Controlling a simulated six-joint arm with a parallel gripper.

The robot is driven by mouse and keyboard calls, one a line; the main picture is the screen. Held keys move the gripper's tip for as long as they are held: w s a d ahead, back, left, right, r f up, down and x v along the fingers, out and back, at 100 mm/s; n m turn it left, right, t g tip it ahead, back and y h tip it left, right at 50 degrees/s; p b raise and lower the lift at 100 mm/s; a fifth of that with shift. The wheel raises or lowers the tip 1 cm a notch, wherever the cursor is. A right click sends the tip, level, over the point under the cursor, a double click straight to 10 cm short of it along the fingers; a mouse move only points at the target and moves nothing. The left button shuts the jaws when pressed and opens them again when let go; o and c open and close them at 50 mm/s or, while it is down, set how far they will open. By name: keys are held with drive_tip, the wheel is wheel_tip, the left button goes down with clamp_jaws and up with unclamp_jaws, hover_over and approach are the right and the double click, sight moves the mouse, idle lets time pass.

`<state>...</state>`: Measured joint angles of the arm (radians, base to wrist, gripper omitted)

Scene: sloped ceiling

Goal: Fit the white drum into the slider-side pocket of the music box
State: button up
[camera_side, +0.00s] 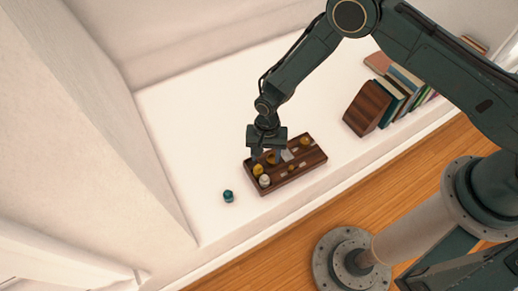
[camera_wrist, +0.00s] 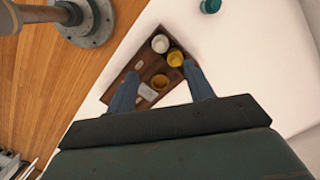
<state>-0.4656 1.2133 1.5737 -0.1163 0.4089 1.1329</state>
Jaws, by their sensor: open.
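The music box (camera_side: 293,172) is a dark brown wooden tray on the white surface; it also shows in the wrist view (camera_wrist: 134,67). The white drum (camera_side: 264,181) stands at the box's near left corner, beside a yellow drum (camera_side: 258,170). In the wrist view the white drum (camera_wrist: 160,43) is at the top end of the box, and I cannot tell how deep it sits. My gripper (camera_side: 268,157) is over the left part of the box. My gripper hides part of the box.
A teal drum (camera_side: 228,196) stands alone on the white surface, left of the box. A yellow piece (camera_side: 305,141) and a pale plate (camera_side: 288,155) are on the box. Books with a brown bookend (camera_side: 367,107) stand to the right. The sloped wall bounds the left side.

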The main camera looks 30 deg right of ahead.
drive_tip(key=w+d+r+n+t, duration=0.1)
drive_tip(key=w+d+r, duration=0.1)
drive_tip(key=r, duration=0.7)
drive_tip(key=w+d+r+n+t, duration=0.1)
drive_tip(key=w+d+r, duration=0.15)
drive_tip(key=r, duration=0.65)
drive_tip(key=s+d+r+n+t, duration=0.15)
drive_tip(key=d+r, duration=0.25)
drive_tip(key=r, duration=0.4)
drive_tip(key=s+d+r, duration=0.3)
drive_tip(key=d+r, duration=0.1)
drive_tip(key=r, duration=0.4)
drive_tip(key=s+d+r+n+t, duration=0.2)
drive_tip(key=s+d+r, duration=0.5)
drive_tip(key=s+r, duration=0.3)
drive_tip(key=s+d+r+n, duration=0.1)
drive_tip(key=s+d, duration=0.1)
drive_tip(key=s, duration=0.5)
drive_tip(key=s+d+r+t, duration=0.1)
drive_tip(key=s+d, duration=0.1)
drive_tip(key=s, duration=0.4)
drive_tip(key=shift+s+d+r+n+h, duration=0.25)
drive_tip(key=shift+s+n+h, duration=0.1)
drive_tip(key=shift+h, duration=0.05)
